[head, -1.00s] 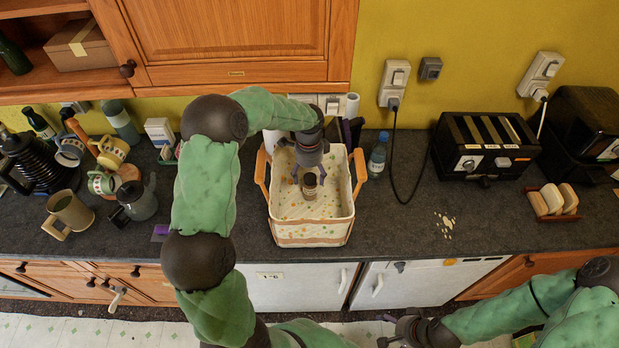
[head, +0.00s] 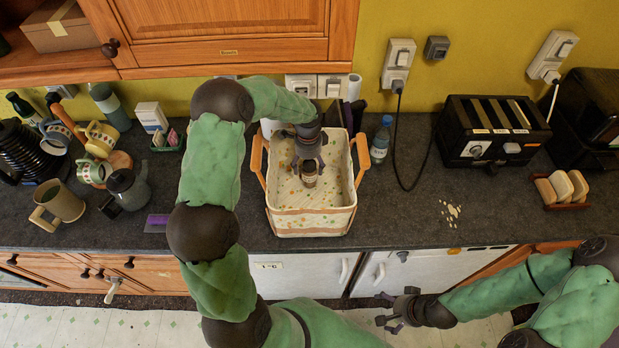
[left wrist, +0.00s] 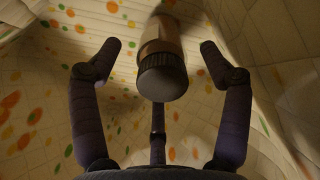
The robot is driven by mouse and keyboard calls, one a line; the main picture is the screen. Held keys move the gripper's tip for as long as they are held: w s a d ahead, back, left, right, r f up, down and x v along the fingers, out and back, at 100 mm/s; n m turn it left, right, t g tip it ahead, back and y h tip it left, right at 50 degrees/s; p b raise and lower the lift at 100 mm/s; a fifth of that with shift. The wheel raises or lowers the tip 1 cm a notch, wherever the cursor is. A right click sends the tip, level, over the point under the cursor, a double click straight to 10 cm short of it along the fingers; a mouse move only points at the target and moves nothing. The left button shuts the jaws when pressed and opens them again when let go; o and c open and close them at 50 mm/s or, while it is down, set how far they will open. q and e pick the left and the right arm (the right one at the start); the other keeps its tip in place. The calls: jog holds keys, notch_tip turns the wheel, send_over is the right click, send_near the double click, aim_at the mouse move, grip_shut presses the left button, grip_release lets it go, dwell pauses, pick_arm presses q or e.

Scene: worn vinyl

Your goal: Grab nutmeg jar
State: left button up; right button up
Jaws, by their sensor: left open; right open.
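A small jar with a dark lid (head: 310,174) stands inside the fabric-lined basket (head: 312,220). Its label cannot be read. In the left wrist view the jar (left wrist: 162,66) lies between and slightly beyond the fingers, its dark ribbed lid toward the camera. My left gripper (head: 308,165) is open inside the basket, with its fingers around the near end of the jar and a gap on both sides in the left wrist view (left wrist: 158,55). My right gripper (head: 384,308) is open and empty, low in front of the white cupboard doors, far from the basket.
The basket has raised wooden handles (head: 362,158) on its sides. A blue bottle (head: 381,140) stands close to its right. A toaster (head: 490,130) is further right. Mugs (head: 58,203) and a grey pot (head: 128,188) crowd the left. Counter right of the basket is mostly clear, with scattered crumbs (head: 450,212).

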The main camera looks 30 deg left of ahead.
pick_arm(q)
jog(key=shift+w+d+f, duration=0.15)
jog(key=shift+f, duration=1.3)
jog(key=shift+w+d+f, duration=0.1)
jog(key=shift+d+f, duration=0.05)
jog(key=shift+f, duration=1.3)
jog(key=c, duration=1.3)
